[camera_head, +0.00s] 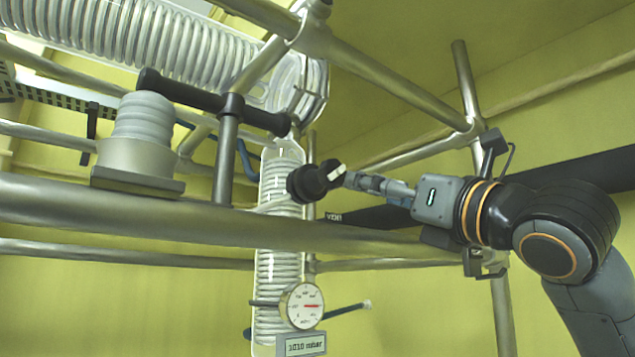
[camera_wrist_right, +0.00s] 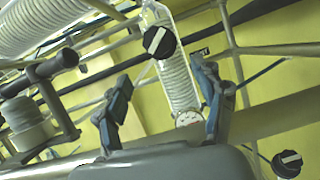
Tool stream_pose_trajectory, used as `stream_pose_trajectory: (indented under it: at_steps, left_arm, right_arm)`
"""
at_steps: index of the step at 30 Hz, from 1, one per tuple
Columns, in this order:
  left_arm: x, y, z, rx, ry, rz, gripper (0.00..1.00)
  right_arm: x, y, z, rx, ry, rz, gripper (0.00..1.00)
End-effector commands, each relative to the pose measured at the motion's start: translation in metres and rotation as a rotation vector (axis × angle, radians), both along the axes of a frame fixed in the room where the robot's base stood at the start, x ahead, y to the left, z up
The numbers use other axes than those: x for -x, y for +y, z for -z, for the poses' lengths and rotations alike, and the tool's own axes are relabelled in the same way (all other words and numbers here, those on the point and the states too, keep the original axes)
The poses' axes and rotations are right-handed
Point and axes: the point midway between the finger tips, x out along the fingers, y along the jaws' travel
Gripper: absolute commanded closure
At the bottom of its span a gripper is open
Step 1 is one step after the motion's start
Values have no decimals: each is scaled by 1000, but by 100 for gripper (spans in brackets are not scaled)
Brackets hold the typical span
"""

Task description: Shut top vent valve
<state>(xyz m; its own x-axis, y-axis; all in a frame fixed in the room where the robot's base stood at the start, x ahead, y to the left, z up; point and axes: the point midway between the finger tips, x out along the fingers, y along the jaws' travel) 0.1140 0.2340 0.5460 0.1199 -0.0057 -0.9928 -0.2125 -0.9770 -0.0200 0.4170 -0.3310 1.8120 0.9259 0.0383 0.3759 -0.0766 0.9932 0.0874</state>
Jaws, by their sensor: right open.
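A black round valve knob (camera_head: 315,181) with a white pointer bar sits on the upper part of the vertical glass coil column (camera_head: 281,175); I take it to be the top vent valve. My right gripper (camera_head: 352,181) comes in from the right, its fingers just beside the knob's face; I cannot tell whether they touch. In the right wrist view the knob (camera_wrist_right: 159,41) lies ahead, above the gap between the open, empty fingers (camera_wrist_right: 164,86). Its white bar there stands nearly upright, slightly tilted. My left gripper is not in view.
A pressure gauge (camera_head: 303,305) with a display plate hangs lower on the column. Metal frame pipes (camera_head: 230,228) cross below and above the knob. A second black knob (camera_wrist_right: 288,163) shows at lower right in the wrist view. A horizontal glass coil (camera_head: 150,45) runs at upper left.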

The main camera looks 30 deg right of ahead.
Motion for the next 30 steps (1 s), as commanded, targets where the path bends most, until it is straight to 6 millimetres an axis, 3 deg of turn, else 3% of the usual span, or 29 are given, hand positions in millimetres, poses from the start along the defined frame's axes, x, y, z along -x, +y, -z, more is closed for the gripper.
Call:
stream_pose_trajectory:
  at_steps: [11,14,18,23,30]
  left_arm:
    - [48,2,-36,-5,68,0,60]
    - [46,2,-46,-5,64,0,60]
    - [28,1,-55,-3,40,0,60]
    - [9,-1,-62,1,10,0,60]
    - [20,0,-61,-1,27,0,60]
  right_arm:
    - [-69,4,-32,-1,5,-2,31]
    - [-87,4,-39,-1,4,-2,31]
    - [-107,5,-46,-2,3,-1,31]
    - [-119,5,-49,-1,2,-1,31]
    - [-123,6,-49,0,1,-1,31]
